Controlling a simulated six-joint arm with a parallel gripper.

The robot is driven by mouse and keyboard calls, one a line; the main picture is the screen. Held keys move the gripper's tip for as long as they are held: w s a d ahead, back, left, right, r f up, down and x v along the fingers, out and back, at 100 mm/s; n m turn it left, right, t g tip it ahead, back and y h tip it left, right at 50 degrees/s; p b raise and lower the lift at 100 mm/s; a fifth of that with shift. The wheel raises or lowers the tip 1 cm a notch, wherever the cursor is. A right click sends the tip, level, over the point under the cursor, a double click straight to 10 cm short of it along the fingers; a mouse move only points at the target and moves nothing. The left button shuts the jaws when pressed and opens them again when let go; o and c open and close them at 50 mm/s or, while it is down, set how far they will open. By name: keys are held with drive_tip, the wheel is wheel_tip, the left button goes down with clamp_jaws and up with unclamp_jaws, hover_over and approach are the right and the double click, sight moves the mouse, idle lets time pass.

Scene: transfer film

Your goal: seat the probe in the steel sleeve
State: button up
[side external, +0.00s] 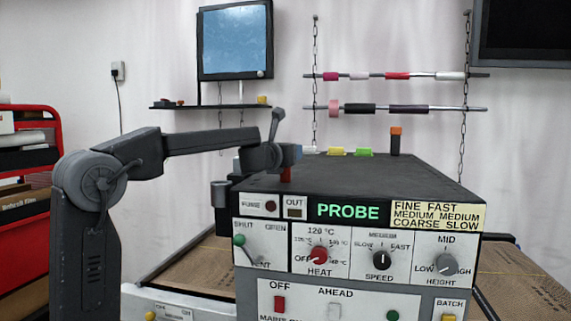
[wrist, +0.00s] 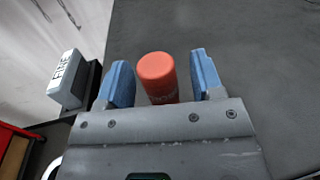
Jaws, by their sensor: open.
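A red-orange cylinder (wrist: 157,72), perhaps the probe, stands between the two blue fingers of my gripper (wrist: 160,82) in the wrist view, with gaps on both sides. In the side view my gripper (side external: 292,155) is open just above the red piece (side external: 286,174), at the left part of the dark machine top. A black post with an orange top (side external: 396,141) stands further back; I cannot tell whether it is the probe. A dark cylinder with a grey top (side external: 220,194) is beside the machine's left edge. I cannot tell whether it is the steel sleeve.
The machine's dark top (side external: 370,172) is mostly clear. Small yellow (side external: 336,151) and green (side external: 364,152) pieces lie at its back. A white block marked FINE (wrist: 67,80) is left of my gripper in the wrist view. A red cart (side external: 38,118) is at far left.

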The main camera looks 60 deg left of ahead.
drive_tip(key=c, duration=1.1)
drive_tip(key=shift+r, duration=0.2)
wheel_tip(320, 180, up, 18)
drive_tip(key=shift+f, duration=0.15)
idle(0.5)
